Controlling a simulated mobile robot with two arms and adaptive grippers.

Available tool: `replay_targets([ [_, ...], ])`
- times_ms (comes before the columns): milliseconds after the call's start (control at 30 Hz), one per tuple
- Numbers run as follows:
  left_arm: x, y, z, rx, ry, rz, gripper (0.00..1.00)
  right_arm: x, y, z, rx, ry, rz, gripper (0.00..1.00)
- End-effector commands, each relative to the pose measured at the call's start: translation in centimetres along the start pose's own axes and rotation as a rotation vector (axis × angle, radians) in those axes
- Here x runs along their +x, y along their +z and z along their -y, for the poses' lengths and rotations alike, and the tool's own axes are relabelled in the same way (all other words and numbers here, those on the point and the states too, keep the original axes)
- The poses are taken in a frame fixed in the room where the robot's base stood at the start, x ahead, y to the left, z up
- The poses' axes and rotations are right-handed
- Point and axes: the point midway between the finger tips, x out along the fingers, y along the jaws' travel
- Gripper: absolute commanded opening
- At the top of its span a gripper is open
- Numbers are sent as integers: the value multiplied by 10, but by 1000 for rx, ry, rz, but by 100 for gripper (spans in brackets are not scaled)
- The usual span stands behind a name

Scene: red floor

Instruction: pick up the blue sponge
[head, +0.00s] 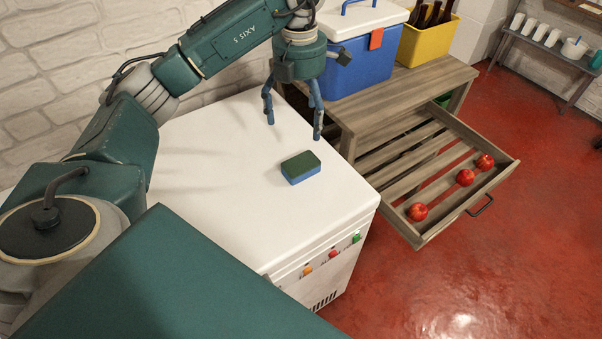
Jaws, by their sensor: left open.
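The blue sponge (301,168) has a dark green top and lies flat on the white top of a cabinet (200,210), toward its right side. My left gripper (293,129) is open and empty. It points down above the cabinet top, just behind the sponge in the picture and apart from it. My right gripper is not in view.
A blue cooler box (362,68) and a yellow crate with bottles (428,42) stand on a wooden table behind. Its slatted drawer (430,236) is pulled out, holding red apples (465,177). Red floor (540,250) is open at right.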

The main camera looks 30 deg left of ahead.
Motion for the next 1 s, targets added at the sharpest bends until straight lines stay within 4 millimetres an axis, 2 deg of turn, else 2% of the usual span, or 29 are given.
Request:
replay_targets([
  [33, 17, 0, 0, 0, 0, -1, 89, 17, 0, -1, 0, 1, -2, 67],
  [167, 37, 0, 0, -1, 0, -1, 89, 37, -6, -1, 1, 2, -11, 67],
  [300, 48, 0, 0, -1, 0, -1, 89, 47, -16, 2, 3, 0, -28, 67],
  [433, 62, -1, 0, -1, -1, -3, 89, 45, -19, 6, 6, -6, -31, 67],
  [600, 88, -1, 0, 0, -1, -3, 89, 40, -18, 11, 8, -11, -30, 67],
  [867, 109, -2, -1, -1, -1, -4, 89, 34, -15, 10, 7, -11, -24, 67],
  [1000, 130, -5, -3, -1, -1, -7, 89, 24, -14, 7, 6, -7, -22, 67],
])
